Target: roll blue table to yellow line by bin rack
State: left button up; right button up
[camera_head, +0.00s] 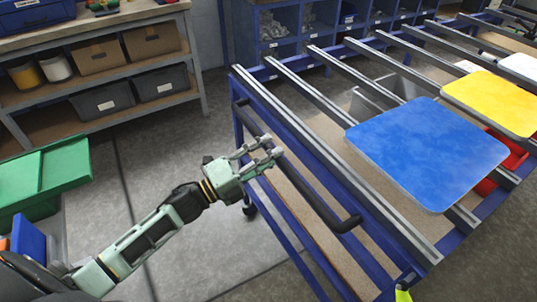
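The blue table (262,91) is a blue-framed wheeled cart with grey metal rails across its top, filling the right half of the head view. A black handle bar (315,195) runs along its near left side. A black caster (249,208) shows below. My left gripper (275,146) is at the handle's middle, with its fingers apart and overlapping the bar in the picture. I cannot tell whether they touch it. My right gripper is out of view. No yellow floor line shows. A bin rack (227,40), blue with cubby compartments, stands behind the cart.
A blue plate (428,150) and a yellow plate (494,102) lie on the rails. A shelf unit (203,88) with grey and brown boxes stands at the back left. A green bin (45,172) is at the left. Grey floor (165,165) is clear between shelf and cart.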

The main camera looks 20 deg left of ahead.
pick_arm(q)
jog(key=v, duration=1.2)
